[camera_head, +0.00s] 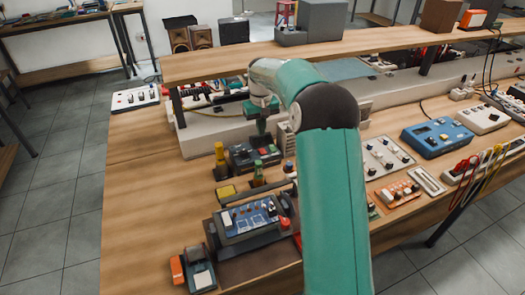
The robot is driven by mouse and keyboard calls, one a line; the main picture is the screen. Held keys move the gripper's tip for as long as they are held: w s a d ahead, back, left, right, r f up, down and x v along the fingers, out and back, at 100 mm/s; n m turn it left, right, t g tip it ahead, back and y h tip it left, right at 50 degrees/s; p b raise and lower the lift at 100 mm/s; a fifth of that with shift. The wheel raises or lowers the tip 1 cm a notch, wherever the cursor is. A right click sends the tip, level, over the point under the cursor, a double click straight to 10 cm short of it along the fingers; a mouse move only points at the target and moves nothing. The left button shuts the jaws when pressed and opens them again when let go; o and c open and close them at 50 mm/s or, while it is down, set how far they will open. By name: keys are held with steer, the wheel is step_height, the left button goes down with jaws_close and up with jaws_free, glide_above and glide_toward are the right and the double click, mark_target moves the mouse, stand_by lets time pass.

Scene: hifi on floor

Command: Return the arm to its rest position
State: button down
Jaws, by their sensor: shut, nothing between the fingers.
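My arm is teal with a dark elbow joint. It rises from the bottom right of the head view, bends over the workbench (140,180), and comes down at its far end. My gripper (261,132) hangs there, small and partly hard to make out, pointing down. It is shut with nothing held. It is over or just behind a dark device with a red button (268,152); I cannot tell whether it touches it. The arm hides part of the bench behind it.
A blue panel device (250,218) and a small orange-and-grey device (195,270) sit at the front. A yellow-topped tool (220,155) stands near the gripper. A blue box (437,137) is at right. A raised shelf (215,64) runs behind. The bench's left side is mostly clear.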

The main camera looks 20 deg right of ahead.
steer(key=shift+r, duration=0.15)
stand_by(0.3)
steer(key=s+a+r+t+h, duration=0.1)
steer(key=s+a+r, duration=0.4)
steer(key=s+r, duration=0.25)
steer(key=s+a+r+t, duration=0.1)
steer(key=s+a+r, duration=0.3)
steer(key=s+r, duration=0.4)
steer(key=s+a+f+t, duration=0.1)
steer(key=s+a, duration=0.1)
steer(key=s, duration=0.9)
steer(key=s+a+f+t+y, duration=0.1)
steer(key=s+a+f+t, duration=0.1)
steer(key=s, duration=0.9)
steer(key=shift+s+a+t, duration=0.2)
steer(key=shift+a+t, duration=0.05)
steer(key=shift+t, duration=0.05)
